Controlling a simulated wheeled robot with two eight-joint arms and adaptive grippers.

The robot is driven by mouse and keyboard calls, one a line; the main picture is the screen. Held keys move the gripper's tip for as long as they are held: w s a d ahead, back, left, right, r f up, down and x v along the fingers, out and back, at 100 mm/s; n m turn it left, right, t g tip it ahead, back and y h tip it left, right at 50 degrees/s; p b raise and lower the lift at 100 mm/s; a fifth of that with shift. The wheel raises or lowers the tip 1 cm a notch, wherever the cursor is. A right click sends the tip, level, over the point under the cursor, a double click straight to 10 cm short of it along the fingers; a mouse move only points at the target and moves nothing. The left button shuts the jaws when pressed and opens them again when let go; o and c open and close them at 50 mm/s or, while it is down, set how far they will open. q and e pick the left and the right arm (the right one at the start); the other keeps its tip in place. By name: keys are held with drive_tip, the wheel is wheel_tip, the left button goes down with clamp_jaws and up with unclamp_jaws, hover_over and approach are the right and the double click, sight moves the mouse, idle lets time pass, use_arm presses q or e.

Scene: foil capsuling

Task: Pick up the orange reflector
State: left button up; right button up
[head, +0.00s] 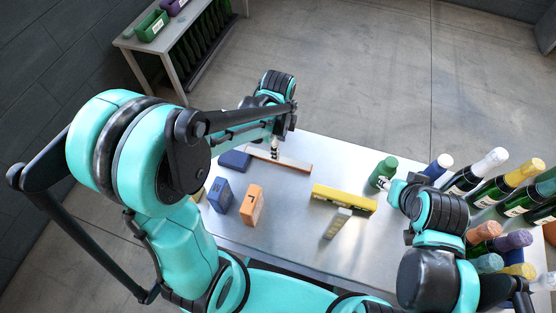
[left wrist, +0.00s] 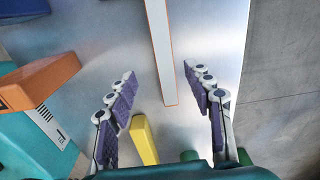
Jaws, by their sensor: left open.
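The orange reflector (head: 296,164) is a long, thin strip with a pale face and orange edges, lying near the table's far edge. In the left wrist view the reflector (left wrist: 160,40) runs from the top edge down to between my fingertips. My left gripper (head: 275,152) is over the strip in the head view. In the left wrist view my left gripper (left wrist: 158,72) is open, with one finger either side of the strip's near end and nothing held. My right gripper (head: 384,182) is beside a green cylinder (head: 386,167); whether it grips it is unclear.
An orange box (head: 252,204), a blue box (head: 220,195) and a dark blue block (head: 235,160) lie left. A yellow bar (head: 343,199) and a small upright block (head: 338,222) are mid-table. Bottles (head: 490,180) crowd the right. Bare table (head: 290,235) shows in front.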

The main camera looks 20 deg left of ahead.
use_arm(q)
drive_tip(key=f, duration=0.2)
drive_tip(key=f+b, duration=0.1)
drive_tip(key=shift+w+m, duration=0.25)
drive_tip(key=shift+m, duration=0.05)
drive_tip(key=shift+f, duration=0.25)
drive_tip(key=f+b, duration=0.2)
drive_tip(key=f, duration=0.1)
drive_tip(key=f+b, duration=0.1)
drive_tip(key=f, duration=0.1)
drive_tip(key=shift+w+a, duration=0.15)
drive_tip(key=shift+a, duration=0.1)
drive_tip(key=shift+r, duration=0.15)
clamp_jaws()
